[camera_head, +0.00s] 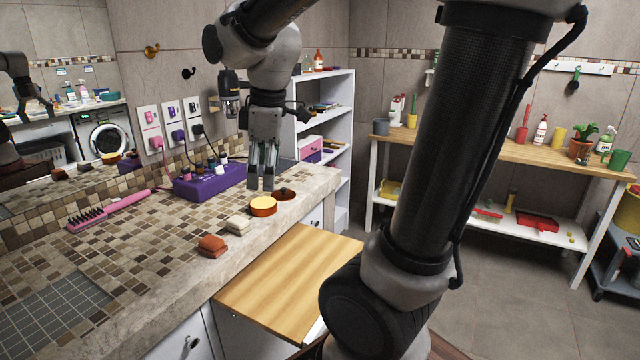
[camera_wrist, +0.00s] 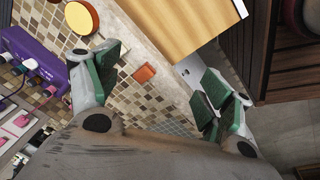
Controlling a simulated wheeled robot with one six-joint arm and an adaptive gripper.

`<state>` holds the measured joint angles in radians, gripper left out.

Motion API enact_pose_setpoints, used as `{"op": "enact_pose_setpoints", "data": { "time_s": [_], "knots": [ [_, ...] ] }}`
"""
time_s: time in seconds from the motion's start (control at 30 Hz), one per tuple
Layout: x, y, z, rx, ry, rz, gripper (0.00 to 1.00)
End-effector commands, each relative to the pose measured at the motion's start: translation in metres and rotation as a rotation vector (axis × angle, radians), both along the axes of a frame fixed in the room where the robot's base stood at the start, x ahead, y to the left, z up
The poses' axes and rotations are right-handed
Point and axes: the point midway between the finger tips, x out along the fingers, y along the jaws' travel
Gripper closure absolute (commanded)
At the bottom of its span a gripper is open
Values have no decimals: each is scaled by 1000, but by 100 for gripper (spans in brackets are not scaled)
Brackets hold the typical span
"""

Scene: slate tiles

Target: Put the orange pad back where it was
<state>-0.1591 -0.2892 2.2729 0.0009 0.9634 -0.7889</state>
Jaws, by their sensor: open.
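The orange pad (camera_head: 212,246) is a small rust-orange block lying on the mosaic counter (camera_head: 165,245) near its front edge. It also shows in the wrist view (camera_wrist: 144,73), in the gap between my fingers but apart from them. A cream block (camera_head: 237,225) lies just behind it, then a round yellow-topped, orange-sided piece (camera_head: 263,206), then a round brown piece (camera_head: 284,194). My gripper (camera_head: 262,186) is open and empty, pointing down beside the purple box and behind the round yellow piece. Its exact height above the counter is hard to tell.
A pink brush (camera_head: 108,210) lies at left, near a grey grid patch (camera_head: 50,310). A wooden board (camera_head: 285,285) sits lower, before the counter. The counter's left part is mostly clear.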

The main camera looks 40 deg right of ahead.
Motion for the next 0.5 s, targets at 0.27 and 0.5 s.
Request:
{"op": "enact_pose_setpoints", "data": {
  "time_s": [0.27,0.5],
  "knots": [
    [-109,-46,5,184,-129,-741,20],
    [-132,-52,-1,240,-153,-923,20]
  ]
}}
